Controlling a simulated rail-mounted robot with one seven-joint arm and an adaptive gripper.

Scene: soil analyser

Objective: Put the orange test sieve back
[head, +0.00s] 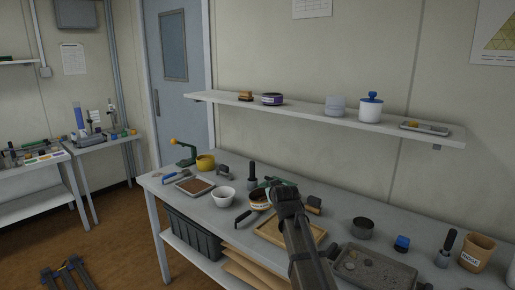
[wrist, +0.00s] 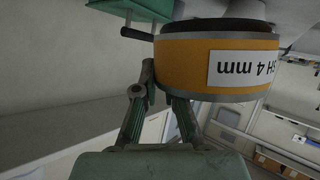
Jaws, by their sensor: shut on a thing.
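The orange test sieve (wrist: 185,68) has grey metal rims and a white label, on which "SH 4 mm" shows upside down in the wrist view. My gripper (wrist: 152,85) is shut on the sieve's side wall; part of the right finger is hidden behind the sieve. In the head view the sieve (head: 258,204) is at the middle of the bench, with my gripper (head: 270,185) at its upper right. I cannot tell whether the sieve touches the bench top.
A white bowl (head: 223,197), a wooden tray (head: 272,234) and a dark cup (head: 362,228) stand near my arm.

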